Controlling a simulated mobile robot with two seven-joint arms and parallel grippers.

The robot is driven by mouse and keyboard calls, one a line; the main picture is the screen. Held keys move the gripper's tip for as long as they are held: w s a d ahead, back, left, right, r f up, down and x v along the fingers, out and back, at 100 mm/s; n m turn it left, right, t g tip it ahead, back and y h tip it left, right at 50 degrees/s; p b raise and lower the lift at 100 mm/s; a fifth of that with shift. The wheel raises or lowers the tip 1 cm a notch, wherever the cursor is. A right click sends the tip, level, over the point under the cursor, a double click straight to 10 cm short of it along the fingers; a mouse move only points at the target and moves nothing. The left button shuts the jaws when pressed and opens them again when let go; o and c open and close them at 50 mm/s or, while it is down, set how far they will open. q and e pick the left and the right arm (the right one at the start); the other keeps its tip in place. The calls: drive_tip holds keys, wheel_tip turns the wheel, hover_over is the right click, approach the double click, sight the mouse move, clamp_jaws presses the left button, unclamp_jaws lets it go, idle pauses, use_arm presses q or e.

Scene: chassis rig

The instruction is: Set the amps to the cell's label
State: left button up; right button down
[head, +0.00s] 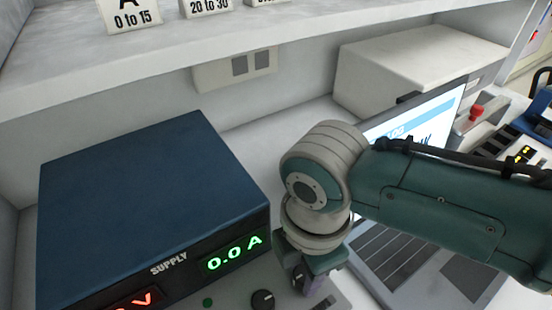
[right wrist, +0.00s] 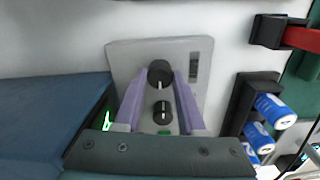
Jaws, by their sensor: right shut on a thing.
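The blue supply (head: 150,190) stands at the left in the head view. Its green readout (head: 235,252) shows 0.0 A; a red readout (head: 133,299) ending in V is cut off. In the right wrist view, the grey control panel (right wrist: 120,65) carries an upper black knob (right wrist: 160,73) and a lower black knob (right wrist: 162,112), each with a white mark. My right gripper (right wrist: 159,75) is shut on the upper knob, its purple fingers on either side. In the head view my right gripper (head: 310,280) is low beside the supply. Blue cells (right wrist: 274,110) sit in a black holder; their label text is unreadable.
An open laptop (head: 425,125) stands behind and right of my right arm, partly hidden. A shelf (head: 190,42) with range cards (head: 133,18), such as 0 to 15, runs above. A pale box (head: 415,70) stands at the back.

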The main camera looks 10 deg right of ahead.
drive_tip(key=shift+r+m, duration=0.1)
drive_tip(key=shift+m, duration=0.2)
drive_tip(key=shift+m+p, duration=0.5)
drive_tip(key=shift+m, duration=0.1)
drive_tip(key=m+p, duration=0.1)
drive_tip(key=m, duration=0.1)
drive_tip(key=shift+m, duration=0.3)
drive_tip(key=m+p, duration=0.1)
drive_tip(key=m, duration=0.1)
drive_tip(key=shift+m, duration=0.3)
drive_tip(key=m+p, duration=0.1)
drive_tip(key=m, duration=0.2)
drive_tip(key=shift+m, duration=0.4)
drive_tip(key=m, duration=0.6)
drive_tip(key=shift+p, duration=0.35)
drive_tip(key=m, duration=0.5)
drive_tip(key=shift+w, duration=0.1)
drive_tip(key=shift+m, duration=0.9)
